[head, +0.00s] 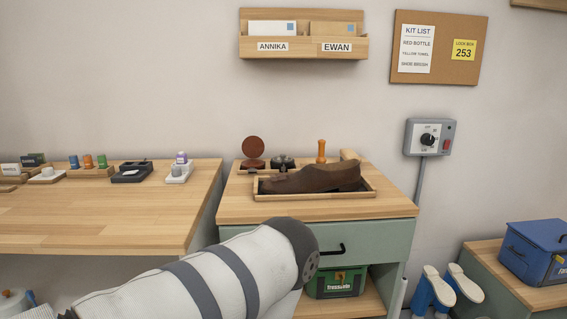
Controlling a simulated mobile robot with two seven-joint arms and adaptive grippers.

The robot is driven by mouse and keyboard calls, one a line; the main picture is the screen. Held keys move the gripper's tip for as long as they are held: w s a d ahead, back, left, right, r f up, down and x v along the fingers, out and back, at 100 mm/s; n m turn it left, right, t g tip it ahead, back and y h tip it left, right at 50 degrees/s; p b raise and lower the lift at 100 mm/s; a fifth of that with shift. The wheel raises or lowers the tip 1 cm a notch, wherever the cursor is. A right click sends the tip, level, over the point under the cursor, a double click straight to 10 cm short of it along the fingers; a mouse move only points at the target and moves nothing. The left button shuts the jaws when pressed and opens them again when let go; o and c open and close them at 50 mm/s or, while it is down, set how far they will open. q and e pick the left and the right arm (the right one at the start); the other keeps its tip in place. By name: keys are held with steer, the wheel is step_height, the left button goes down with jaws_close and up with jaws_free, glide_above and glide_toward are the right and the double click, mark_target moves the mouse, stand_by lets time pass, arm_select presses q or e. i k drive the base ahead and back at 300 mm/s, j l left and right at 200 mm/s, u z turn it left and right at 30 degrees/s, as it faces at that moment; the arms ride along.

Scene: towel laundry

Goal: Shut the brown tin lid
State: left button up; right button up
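The brown tin lid (253,147) stands up as an upright round disc at the back left of the small wooden-topped cabinet (285,207). The low tin body (252,164) is just below it, small and partly hidden by the tray's edge; the tin looks open. A dark tin (283,162) is to its right. One of my arms, white with grey bands, comes in from the lower left and crosses in front of the cabinet. Neither gripper shows.
A brown shoe (315,179) lies in a wooden tray (330,196) in front of the tins. An orange-brown knobbed handle (321,150) stands behind the shoe. A wooden table (95,215) at left holds small items at its back.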

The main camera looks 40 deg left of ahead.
mark_target(253, 147)
steer(key=j+u, duration=0.2)
steer(key=u, duration=1.25)
steer(key=l+u, duration=0.2)
steer(key=u, duration=0.2)
steer(key=k, duration=0.05)
